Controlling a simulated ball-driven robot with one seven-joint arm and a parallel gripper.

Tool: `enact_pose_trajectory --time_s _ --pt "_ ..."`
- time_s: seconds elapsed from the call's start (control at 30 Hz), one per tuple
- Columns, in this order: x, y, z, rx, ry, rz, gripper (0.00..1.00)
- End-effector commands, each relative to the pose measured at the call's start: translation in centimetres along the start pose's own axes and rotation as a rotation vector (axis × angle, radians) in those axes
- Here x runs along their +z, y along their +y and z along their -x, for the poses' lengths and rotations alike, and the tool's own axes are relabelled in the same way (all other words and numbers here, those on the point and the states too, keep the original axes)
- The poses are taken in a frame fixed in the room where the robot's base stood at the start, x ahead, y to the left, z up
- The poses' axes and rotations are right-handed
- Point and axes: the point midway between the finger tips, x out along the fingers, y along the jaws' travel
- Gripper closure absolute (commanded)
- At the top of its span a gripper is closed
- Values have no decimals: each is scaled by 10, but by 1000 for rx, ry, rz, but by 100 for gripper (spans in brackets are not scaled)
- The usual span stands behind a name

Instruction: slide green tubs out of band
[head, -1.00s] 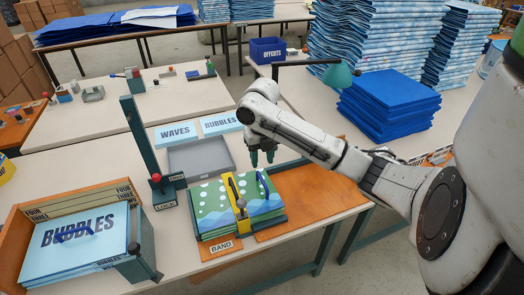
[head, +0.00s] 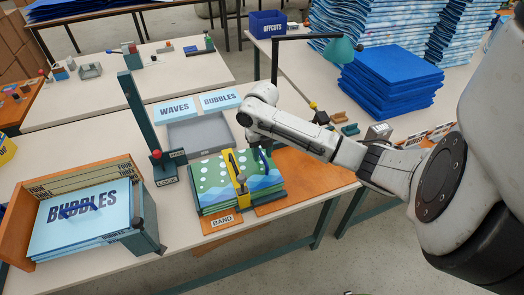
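A stack of flat green and blue sheets with white dots (head: 210,183) lies on an orange board. A yellow band (head: 240,190) with a dark clamp runs across its middle. A small blue handle (head: 264,161) stands on the stack right of the band. My gripper (head: 259,146) points down just above the stack's far right part, close to this handle. Its dark fingers are small and partly merge with the handle, so I cannot tell whether they are open or touch it. No tub shape shows; the sheets are the only green thing at the band.
Bare orange board (head: 310,178) lies right of the stack. A grey tray (head: 198,133) is behind it. A teal post with a LOCK label (head: 167,182) stands left. A BUBBLES stack (head: 85,215) fills the wooden box at left.

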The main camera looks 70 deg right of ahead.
Motion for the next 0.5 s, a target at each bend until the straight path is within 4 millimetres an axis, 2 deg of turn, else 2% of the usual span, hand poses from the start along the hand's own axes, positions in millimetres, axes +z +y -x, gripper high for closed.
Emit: enact_pose_trajectory --time_s 0.07,0.37,0.5 --pt "0 0 0 0 0 0 71" --pt "0 0 0 0 0 0 100" --pt "0 0 0 0 0 0 100"
